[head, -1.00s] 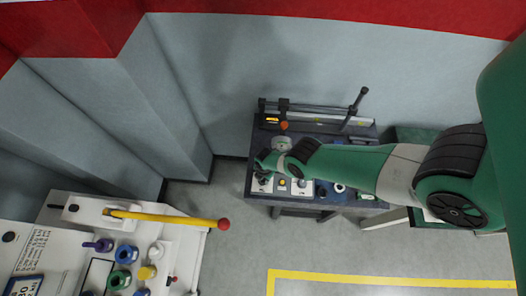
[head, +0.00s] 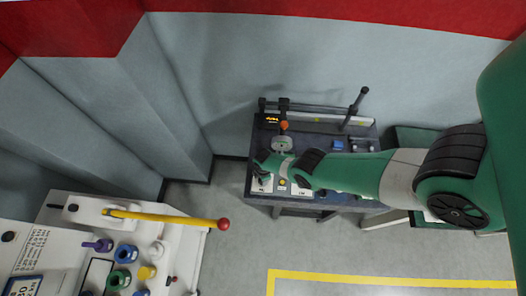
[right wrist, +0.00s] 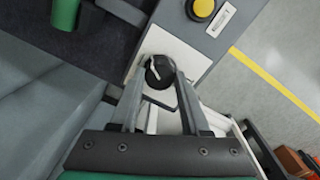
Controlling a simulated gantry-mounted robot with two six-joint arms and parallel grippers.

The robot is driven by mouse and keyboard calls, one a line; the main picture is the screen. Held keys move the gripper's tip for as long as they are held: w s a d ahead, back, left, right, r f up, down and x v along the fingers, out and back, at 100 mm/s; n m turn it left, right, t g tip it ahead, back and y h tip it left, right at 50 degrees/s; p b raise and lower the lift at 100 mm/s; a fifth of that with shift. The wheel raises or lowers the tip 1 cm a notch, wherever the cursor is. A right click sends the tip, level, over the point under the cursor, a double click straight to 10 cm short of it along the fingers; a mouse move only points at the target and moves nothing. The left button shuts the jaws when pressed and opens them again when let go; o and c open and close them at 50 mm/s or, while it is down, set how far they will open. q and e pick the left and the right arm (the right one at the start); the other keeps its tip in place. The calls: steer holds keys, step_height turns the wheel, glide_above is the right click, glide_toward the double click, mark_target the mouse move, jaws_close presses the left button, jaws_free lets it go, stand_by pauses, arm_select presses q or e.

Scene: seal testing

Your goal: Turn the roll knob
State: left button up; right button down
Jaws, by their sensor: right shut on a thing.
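The roll knob (right wrist: 158,70) is a round black knob with a white pointer line, on a white plate (right wrist: 178,47) at the end of a grey panel, in the right wrist view. My right gripper (right wrist: 160,80) has its two grey fingers on either side of the knob and is shut on it. In the head view my right gripper (head: 262,170) is over the near left corner of the dark test bench (head: 258,140). The hand hides the knob there. My left gripper is not in view.
A yellow button (right wrist: 201,8) is on the panel beside the knob. A black bar fixture (head: 315,107) with an upright post stands along the bench's back. A white console (head: 60,240) with a yellow lever (head: 170,217) is at left. Open floor lies in front.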

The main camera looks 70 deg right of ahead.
steer(key=m, duration=0.3)
steer(key=shift+f+m, duration=0.1)
steer(key=shift+m, duration=0.2)
steer(key=m+b, duration=0.1)
steer(key=m, duration=0.2)
steer(key=shift+m, duration=0.3)
steer(key=m, duration=0.3)
steer(key=shift+m+g, duration=0.3)
steer(key=shift+m, duration=0.1)
steer(key=m, duration=0.4)
steer(key=shift+w, duration=0.1)
steer(key=m, duration=0.5)
steer(key=shift+d, duration=0.1)
steer(key=m, duration=0.3)
steer(key=shift+m, duration=0.3)
steer(key=m, duration=0.3)
steer(key=shift+m+b, duration=0.3)
steer(key=shift+m+y, duration=0.3)
steer(key=shift+m, duration=1.6)
